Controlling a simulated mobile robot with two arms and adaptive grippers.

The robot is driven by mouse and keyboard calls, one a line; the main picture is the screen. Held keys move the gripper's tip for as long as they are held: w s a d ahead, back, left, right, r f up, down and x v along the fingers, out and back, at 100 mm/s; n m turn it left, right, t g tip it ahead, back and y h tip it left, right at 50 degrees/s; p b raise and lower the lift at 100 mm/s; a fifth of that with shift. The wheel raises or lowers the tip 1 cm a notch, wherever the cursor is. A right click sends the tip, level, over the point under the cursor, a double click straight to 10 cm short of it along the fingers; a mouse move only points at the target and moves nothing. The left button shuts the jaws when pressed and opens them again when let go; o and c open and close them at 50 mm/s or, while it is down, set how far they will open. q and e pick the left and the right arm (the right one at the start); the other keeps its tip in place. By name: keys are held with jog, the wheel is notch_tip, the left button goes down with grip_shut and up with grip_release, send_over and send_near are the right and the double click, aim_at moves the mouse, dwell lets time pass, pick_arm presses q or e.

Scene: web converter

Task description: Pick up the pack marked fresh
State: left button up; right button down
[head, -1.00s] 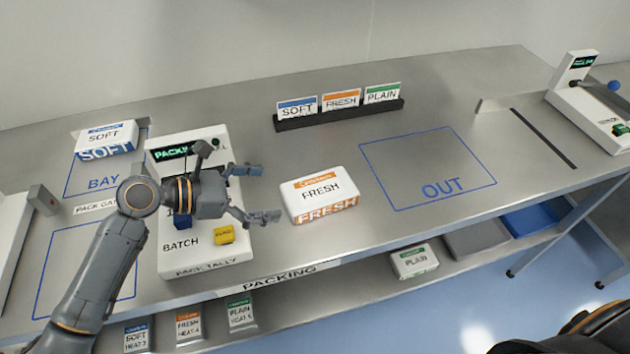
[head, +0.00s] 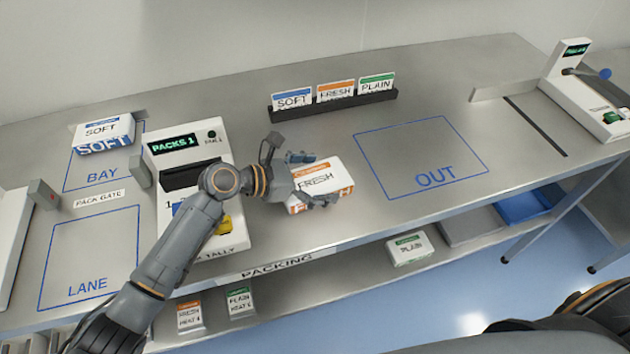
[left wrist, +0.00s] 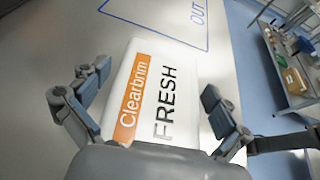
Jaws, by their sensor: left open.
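The pack marked FRESH (head: 322,177), white with an orange band, lies on the steel table between the tally machine and the OUT square. My left gripper (head: 318,178) is open at the pack, with its fingers on either side of it. In the left wrist view the FRESH pack (left wrist: 160,95) sits between the two spread fingers of my left gripper (left wrist: 155,105). A gap shows on the right side; I cannot tell whether the left finger touches. My right gripper is not in view.
A tally machine (head: 185,150) stands left of the pack. A SOFT pack (head: 103,133) lies in the BAY square. A rack (head: 335,105) with SOFT, FRESH and PLAIN cards stands behind. The OUT square (head: 420,158) is empty. A PLAIN pack (head: 409,248) lies on the lower shelf.

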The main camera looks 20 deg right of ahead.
aim_at(321, 176)
pick_arm(q)
jog(key=c, duration=1.2)
jog(key=shift+c, duration=0.4)
jog(key=shift+r, duration=0.5)
notch_tip(321, 176, up, 2)
jog(key=shift+r, duration=0.15)
jog(key=a+r, duration=0.1)
jog(key=s+a+r, duration=0.1)
jog(key=r, duration=0.1)
jog(key=s+a+r, duration=0.1)
jog(key=a+r, duration=0.1)
jog(key=shift+s+r, duration=0.15)
jog(key=s+a+r, duration=0.4)
jog(key=s+a, duration=0.1)
jog(key=a, duration=0.3)
jog(key=shift+r, duration=0.25)
